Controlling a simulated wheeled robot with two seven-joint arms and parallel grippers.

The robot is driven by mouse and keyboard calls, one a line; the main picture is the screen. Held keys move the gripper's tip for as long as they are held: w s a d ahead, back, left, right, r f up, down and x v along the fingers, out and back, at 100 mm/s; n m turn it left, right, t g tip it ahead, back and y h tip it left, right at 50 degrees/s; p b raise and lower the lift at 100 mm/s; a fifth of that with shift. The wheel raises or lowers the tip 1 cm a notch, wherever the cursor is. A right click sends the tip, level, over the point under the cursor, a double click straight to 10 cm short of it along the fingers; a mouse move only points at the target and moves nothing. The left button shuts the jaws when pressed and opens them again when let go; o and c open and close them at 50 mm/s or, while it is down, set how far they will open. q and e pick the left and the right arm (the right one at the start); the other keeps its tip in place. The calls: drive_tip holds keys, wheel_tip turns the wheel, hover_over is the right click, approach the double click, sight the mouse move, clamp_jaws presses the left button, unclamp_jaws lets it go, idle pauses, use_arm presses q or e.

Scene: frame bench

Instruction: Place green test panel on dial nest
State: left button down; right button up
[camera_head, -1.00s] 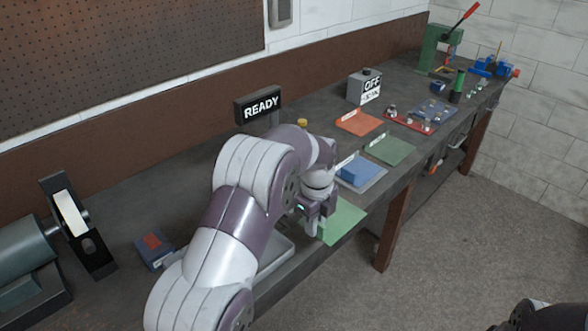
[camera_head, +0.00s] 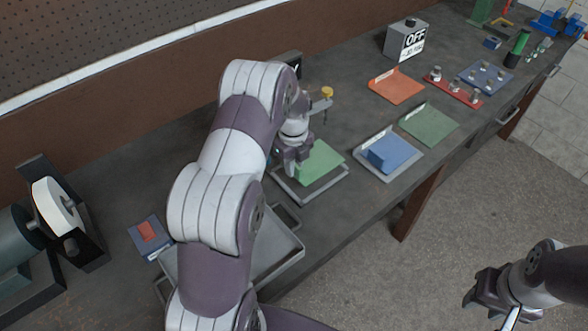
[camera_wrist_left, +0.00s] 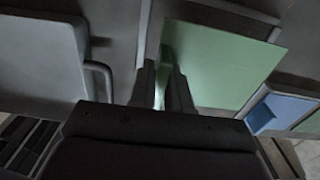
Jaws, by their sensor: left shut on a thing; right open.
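The green test panel (camera_head: 322,162) is a thin flat light-green plate; it also shows in the left wrist view (camera_wrist_left: 222,65). My left gripper (camera_head: 294,168) is shut on its left edge, and the fingers (camera_wrist_left: 168,78) show at that edge in the wrist view. The panel lies over a grey framed nest (camera_head: 322,189) with a yellow-topped dial post (camera_head: 327,93) behind it. I cannot tell whether the panel touches the nest. My arm hides part of the nest's left side. My right gripper (camera_head: 482,292) is open and empty, off the bench at lower right.
A nest with a blue block (camera_head: 390,152) stands to the right, with green (camera_head: 430,124) and orange (camera_head: 397,86) plates beyond it. An empty grey tray (camera_head: 278,250) is at the near left. A grey OFF box (camera_head: 406,42) stands at the back.

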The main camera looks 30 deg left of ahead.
use_arm(q)
drive_tip(key=f, duration=0.1)
drive_tip(key=a+f+p, duration=0.1)
drive_tip(key=f, duration=0.1)
drive_tip(key=shift+s+f, duration=0.2)
drive_tip(key=shift+f, duration=0.2)
drive_tip(key=shift+w+d+f, duration=0.1)
drive_tip(key=shift+d, duration=0.1)
drive_tip(key=c, duration=1.5)
unclamp_jaws()
drive_tip(key=shift+f, duration=0.15)
drive_tip(key=o, duration=0.4)
drive_tip(key=shift+a, duration=0.1)
